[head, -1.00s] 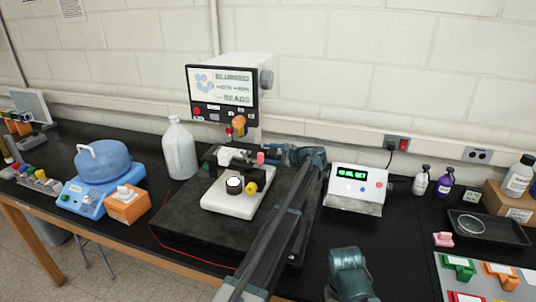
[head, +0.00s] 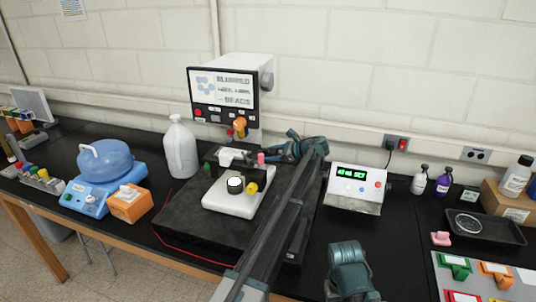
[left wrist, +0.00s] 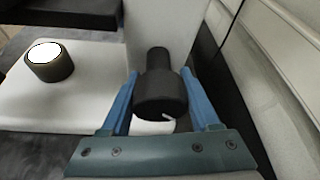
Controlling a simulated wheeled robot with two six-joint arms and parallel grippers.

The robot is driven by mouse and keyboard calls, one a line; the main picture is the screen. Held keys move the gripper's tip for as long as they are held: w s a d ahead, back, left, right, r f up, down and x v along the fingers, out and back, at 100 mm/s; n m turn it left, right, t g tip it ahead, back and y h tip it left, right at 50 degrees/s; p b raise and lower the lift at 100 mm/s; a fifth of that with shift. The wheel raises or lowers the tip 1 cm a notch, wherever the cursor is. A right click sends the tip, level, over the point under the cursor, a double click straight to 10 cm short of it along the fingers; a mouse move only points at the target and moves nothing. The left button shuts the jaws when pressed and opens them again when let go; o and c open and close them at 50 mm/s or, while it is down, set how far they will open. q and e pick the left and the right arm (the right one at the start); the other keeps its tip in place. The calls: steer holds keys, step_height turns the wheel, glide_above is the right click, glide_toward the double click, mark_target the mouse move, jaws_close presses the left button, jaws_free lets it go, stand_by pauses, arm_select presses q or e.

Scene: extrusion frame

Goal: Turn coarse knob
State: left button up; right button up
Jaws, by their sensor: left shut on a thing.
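The coarse knob (left wrist: 160,92) is a black stepped cylinder with a small white mark on its rim, on the side of the white microscope stand. In the left wrist view my left gripper (left wrist: 163,85) has its blue fingers on both sides of the knob and is shut on it. In the head view my left gripper's teal wrist (head: 302,149) is at the right of the microscope, and my arm hides the knob. The microscope's screen (head: 222,91) shows bluish blobs and text. My right gripper's fingers are not visible.
A black cylinder with a white top (left wrist: 50,61) stands on the white microscope base (head: 228,205). A display box (head: 356,188) with green digits is to the right. A white jug (head: 180,147) and a blue-lidded device (head: 104,165) are to the left.

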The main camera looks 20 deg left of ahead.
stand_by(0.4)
arm_select(q)
steer(key=o, duration=1.3)
steer(key=shift+o, duration=0.2)
steer(key=p+v, duration=0.5)
steer(key=v, duration=0.9)
steer(key=shift+w, duration=0.1)
